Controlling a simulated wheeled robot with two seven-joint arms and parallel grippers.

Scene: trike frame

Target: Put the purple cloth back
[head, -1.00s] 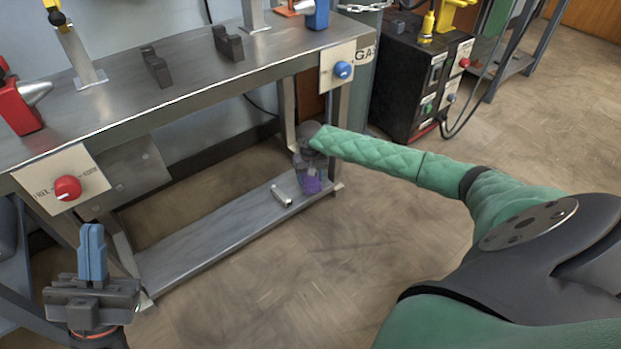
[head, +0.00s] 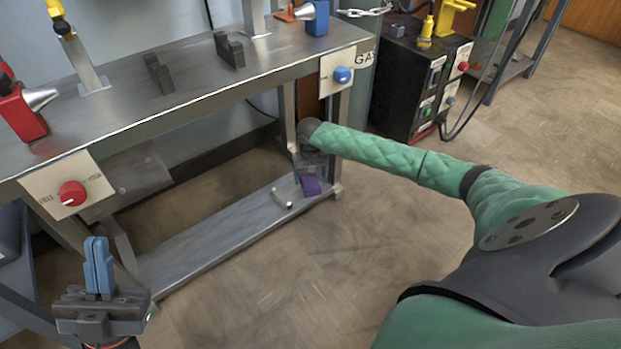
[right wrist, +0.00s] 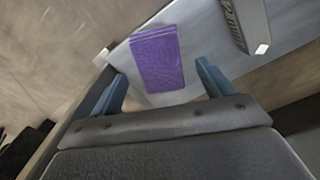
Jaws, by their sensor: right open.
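The purple cloth (head: 311,186) lies at the right end of the bench's lower shelf (head: 215,235). In the right wrist view the cloth (right wrist: 157,60) is a flat rectangle on the grey shelf surface. My right gripper (right wrist: 160,84) is open, its blue fingers on either side of the cloth's near end. I cannot tell how far above it they are. In the head view my right gripper (head: 306,168) is small and dark, just above the cloth. My left gripper (head: 98,265) has its blue fingers together, empty, in front of the bench's left end.
A bench leg (head: 338,140) stands close to my right gripper. The bench top (head: 120,115) overhangs the shelf and holds a red vise-like tool (head: 22,112). The floor in front is clear.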

